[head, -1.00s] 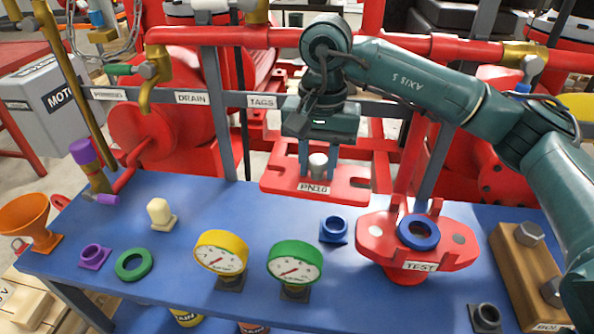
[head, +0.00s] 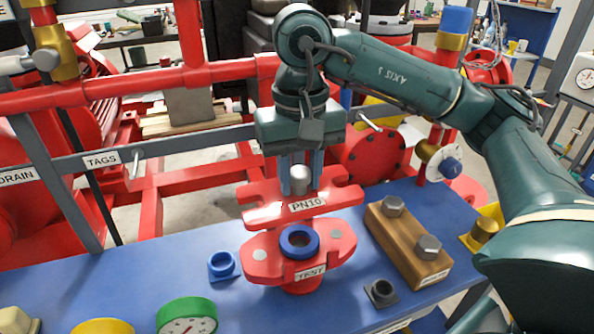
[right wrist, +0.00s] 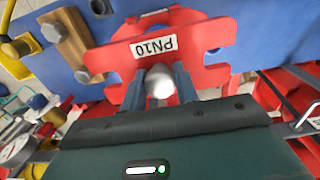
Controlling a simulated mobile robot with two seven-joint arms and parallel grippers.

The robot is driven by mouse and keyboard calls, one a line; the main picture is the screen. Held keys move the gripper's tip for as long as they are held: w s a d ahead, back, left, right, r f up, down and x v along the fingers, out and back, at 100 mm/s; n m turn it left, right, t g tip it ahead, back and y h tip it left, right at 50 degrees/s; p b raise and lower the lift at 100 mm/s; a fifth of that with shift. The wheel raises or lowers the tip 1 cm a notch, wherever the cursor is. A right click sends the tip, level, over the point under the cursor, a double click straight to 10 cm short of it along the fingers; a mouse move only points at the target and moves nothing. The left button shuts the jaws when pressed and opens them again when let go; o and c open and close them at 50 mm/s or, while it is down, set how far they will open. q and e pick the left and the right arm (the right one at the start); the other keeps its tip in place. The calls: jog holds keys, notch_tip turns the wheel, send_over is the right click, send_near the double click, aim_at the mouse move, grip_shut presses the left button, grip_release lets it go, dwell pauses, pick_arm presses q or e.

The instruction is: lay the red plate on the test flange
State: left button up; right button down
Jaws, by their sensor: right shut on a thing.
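The red plate (head: 268,203), labelled PN10, has slots at its ends and a pale knob on top. My right gripper (head: 300,182) is shut on the knob and holds the plate roughly level. In the right wrist view the red plate (right wrist: 205,50) hangs from the knob (right wrist: 159,82) between the fingers. The red test flange (head: 342,238), labelled TEST, stands on the blue bench with a blue ring (head: 299,241) on its top. In the head view the plate appears just behind and above the flange; the exact gap cannot be told. My left gripper is not in view.
A wooden block with bolts (head: 405,246) stands right of the flange. A blue fitting (head: 223,265) and a dark fitting (head: 381,292) lie beside it. A green gauge (head: 187,317) is at the front left. Red pipes and a grey rail run behind the bench.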

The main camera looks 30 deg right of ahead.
aim_at(300, 192)
notch_tip(300, 192, down, 3)
jog(key=shift+f+b, duration=0.2)
jog(key=shift+b, duration=0.8)
jog(key=shift+f+b, duration=0.4)
jog(key=shift+f, duration=0.35)
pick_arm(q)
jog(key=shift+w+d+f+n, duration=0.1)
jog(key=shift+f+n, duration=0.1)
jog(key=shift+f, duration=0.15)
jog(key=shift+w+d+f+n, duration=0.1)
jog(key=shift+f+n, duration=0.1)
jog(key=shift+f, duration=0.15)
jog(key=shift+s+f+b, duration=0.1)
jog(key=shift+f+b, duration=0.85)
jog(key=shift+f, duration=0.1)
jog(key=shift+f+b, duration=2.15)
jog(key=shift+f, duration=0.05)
pick_arm(e)
jog(key=shift+f, duration=2.2)
jog(key=c, duration=1)
grip_release()
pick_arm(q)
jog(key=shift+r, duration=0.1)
